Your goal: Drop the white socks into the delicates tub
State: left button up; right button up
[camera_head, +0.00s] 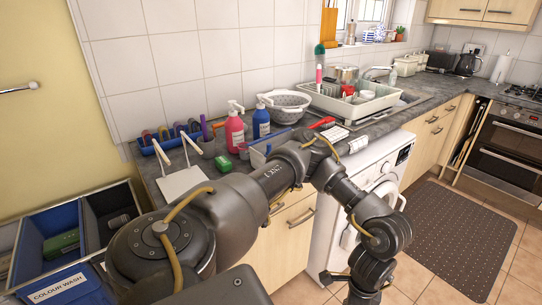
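I cannot make out any white socks. No tub with a delicates label can be read. One blue tub (68,291) at the lower left carries a "COLOUR WASH" label. Behind it are a blue compartment (45,219) holding a green item (62,243) and a dark compartment (99,197) holding a dark grey item (118,221). One dark arm comes in from the lower left, crosses the worktop's front edge and bends down before the washing machine. I take it as my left arm; its gripper fingers are not clear at the bottom edge. My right gripper is not in view.
The worktop (225,187) holds a white stand (183,182), a pink bottle (235,133), a blue bottle (261,122), a colander (285,103) and a dish rack (345,106). A washing machine (335,213) stands below. Floor with a dark mat (460,235) is open at the right.

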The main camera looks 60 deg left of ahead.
aim_at(276, 141)
jog(key=u, duration=1.4)
